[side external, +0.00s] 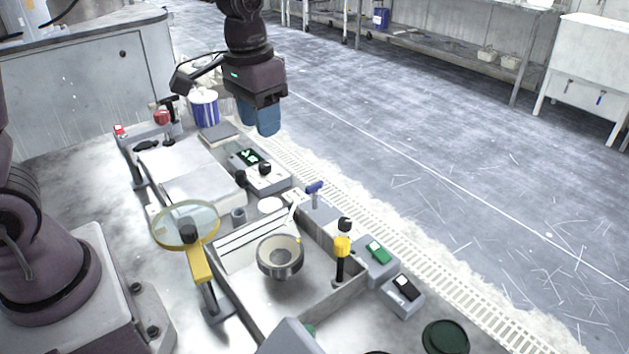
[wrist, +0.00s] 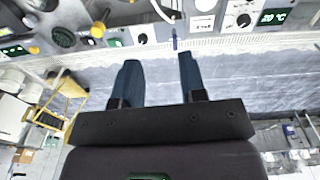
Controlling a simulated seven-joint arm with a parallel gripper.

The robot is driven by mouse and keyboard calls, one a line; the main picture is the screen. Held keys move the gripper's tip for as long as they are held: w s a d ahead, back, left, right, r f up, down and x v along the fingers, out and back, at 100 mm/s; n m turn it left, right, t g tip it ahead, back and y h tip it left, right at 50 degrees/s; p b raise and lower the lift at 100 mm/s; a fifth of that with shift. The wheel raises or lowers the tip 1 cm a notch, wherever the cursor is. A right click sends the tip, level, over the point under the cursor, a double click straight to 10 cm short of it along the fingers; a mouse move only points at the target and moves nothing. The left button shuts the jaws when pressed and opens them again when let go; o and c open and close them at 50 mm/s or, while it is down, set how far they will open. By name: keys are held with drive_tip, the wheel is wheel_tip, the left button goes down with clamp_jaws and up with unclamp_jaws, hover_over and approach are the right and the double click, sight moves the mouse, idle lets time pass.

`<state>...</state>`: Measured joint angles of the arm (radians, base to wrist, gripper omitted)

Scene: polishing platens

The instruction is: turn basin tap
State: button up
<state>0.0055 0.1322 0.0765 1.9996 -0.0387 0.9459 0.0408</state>
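The basin tap has a blue lever handle (side external: 315,187) on a grey block at the basin's back edge, in the side view. A thin pale spout (side external: 293,217) slants beside it toward the basin (side external: 345,294). In the wrist view a small blue handle (wrist: 175,41) shows beyond the fingertips, near a pale spout (wrist: 162,10). My gripper (side external: 263,131) hangs above the bench's back edge, behind and left of the tap, apart from it. In the wrist view my gripper (wrist: 157,58) has two blue fingers spread apart with nothing between them.
A steel bowl (side external: 280,257) sits in the basin, and a yellow-and-black lever (side external: 342,247) stands at its right. A yellow-rimmed magnifier (side external: 186,227) stands left. Control boxes (side external: 262,177) lie between gripper and tap. A blue-white bucket (side external: 204,109) stands behind. A floor grate (side external: 385,240) runs alongside.

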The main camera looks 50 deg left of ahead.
drive_tip(key=g, duration=0.1)
hover_over(315, 184)
drive_tip(key=s, duration=0.2)
wheel_tip(315, 184, down, 8)
drive_tip(key=r, duration=0.1)
drive_tip(key=w, duration=0.2)
drive_tip(key=shift+m, duration=0.3)
wheel_tip(315, 184, down, 12)
drive_tip(key=shift+f, duration=0.1)
clamp_jaws()
